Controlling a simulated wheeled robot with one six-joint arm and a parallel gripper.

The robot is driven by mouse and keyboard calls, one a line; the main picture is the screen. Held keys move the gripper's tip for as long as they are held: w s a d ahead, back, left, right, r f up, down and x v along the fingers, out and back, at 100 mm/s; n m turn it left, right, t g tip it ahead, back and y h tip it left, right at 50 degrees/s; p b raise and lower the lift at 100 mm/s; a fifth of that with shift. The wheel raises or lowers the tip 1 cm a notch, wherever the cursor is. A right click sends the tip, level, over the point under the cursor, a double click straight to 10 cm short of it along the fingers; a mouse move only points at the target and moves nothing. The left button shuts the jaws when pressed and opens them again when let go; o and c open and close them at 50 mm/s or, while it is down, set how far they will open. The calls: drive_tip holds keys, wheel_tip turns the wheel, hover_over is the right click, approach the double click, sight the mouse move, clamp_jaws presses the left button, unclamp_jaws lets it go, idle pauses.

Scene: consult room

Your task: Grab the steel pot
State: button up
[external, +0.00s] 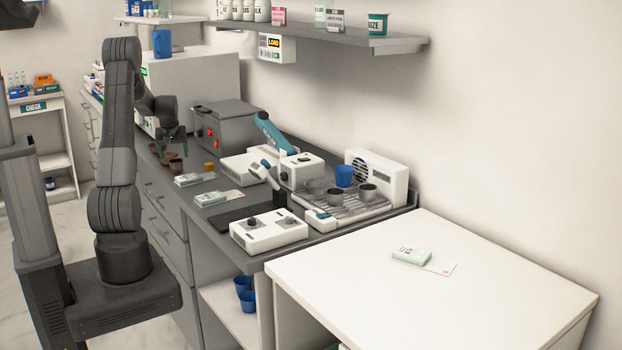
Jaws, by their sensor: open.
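Small grey metal pots stand on the wire rack of a white unit at the right end of the grey counter. One pot (335,198) is at the rack's middle and another pot (367,193) is to its right. A paler grey vessel (316,186) sits to their left; its material is unclear. I cannot tell which is the task's steel pot. My gripper (172,149) is open and points down over the counter's far left part, well away from the rack. Small brown pots (176,165) are just below it. I see nothing held.
A blue cup (344,176) stands behind the grey pots. A white two-knob box (268,231), a teal-armed device (270,132) and a grey box with red switches (223,127) crowd the counter.

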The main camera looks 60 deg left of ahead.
sight(176, 163)
drive_tip(key=shift+d+p+x, duration=0.2)
drive_tip(key=shift+p+x, duration=0.75)
drive_tip(key=shift+x, duration=1.75)
drive_tip(key=shift+w, duration=0.15)
drive_tip(key=shift+c, duration=0.2)
drive_tip(key=c, duration=0.9)
